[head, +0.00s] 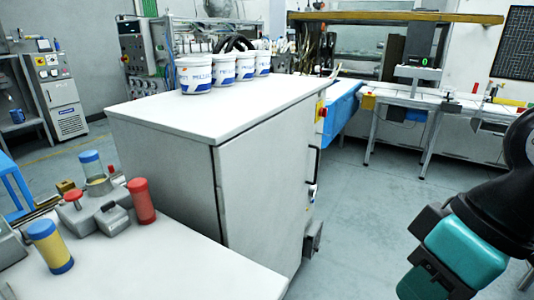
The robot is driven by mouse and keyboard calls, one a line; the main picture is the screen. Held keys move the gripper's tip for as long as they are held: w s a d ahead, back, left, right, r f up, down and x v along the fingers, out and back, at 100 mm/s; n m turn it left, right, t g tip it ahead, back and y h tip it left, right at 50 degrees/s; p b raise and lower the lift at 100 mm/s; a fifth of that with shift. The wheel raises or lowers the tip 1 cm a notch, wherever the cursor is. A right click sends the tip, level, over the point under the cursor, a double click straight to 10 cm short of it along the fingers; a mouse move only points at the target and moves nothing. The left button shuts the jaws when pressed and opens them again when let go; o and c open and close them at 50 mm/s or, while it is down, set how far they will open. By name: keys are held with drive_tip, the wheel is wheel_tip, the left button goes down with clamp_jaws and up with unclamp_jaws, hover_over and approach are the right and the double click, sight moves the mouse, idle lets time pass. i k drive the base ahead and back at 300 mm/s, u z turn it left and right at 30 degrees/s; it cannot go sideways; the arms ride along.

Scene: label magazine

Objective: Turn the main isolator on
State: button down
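A small red and yellow fitting (320,110), which looks like the main isolator, sits on the far right side of the large white cabinet (262,175), near its top. It is seen edge-on and small, so I cannot tell its switch position. Part of my gripper (452,258), black and teal, shows at the lower right, in front of the floor. It is well apart from the cabinet and the fitting. Its fingertips are not clearly visible, so I cannot tell whether it is open or holding anything.
Several white tubs (195,75) stand on the cabinet top. A white bench (160,262) with coloured cylinders is at the lower left. A grey control cabinet (62,100) stands at the back left. A bench line (440,98) runs along the back right. The floor (365,215) right of the cabinet is clear.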

sight(323, 112)
drive_tip(key=z, duration=0.95)
drive_tip(key=i, duration=6.1)
drive_tip(key=u, duration=4.5)
